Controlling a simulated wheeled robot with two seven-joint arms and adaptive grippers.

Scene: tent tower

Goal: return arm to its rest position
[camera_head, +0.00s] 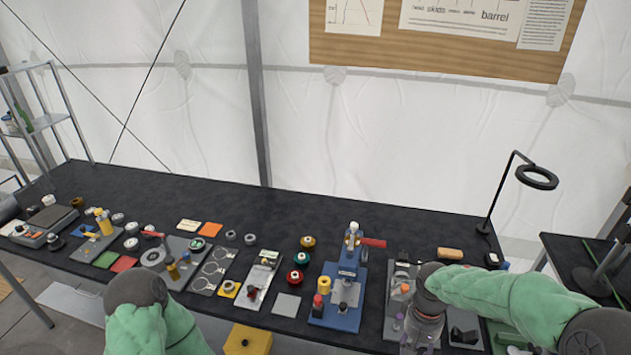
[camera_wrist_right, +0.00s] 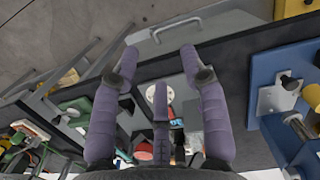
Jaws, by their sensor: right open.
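My right arm (camera_head: 510,300), in a green sleeve, comes in from the right in the head view. Its right gripper (camera_head: 418,335) hangs over the front right part of the black table (camera_head: 215,202), and its tips are hard to make out there. In the right wrist view the purple fingers of the right gripper (camera_wrist_right: 160,62) are spread apart, with nothing held between them. My left arm (camera_head: 155,325) shows at the bottom left as a green sleeve with a dark grey joint; its gripper is out of frame.
A blue press stand (camera_head: 338,300) with a red handle is left of the right gripper. A grey tray (camera_head: 395,325) lies beneath it. A black ring lamp (camera_head: 537,178) stands at the back right.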

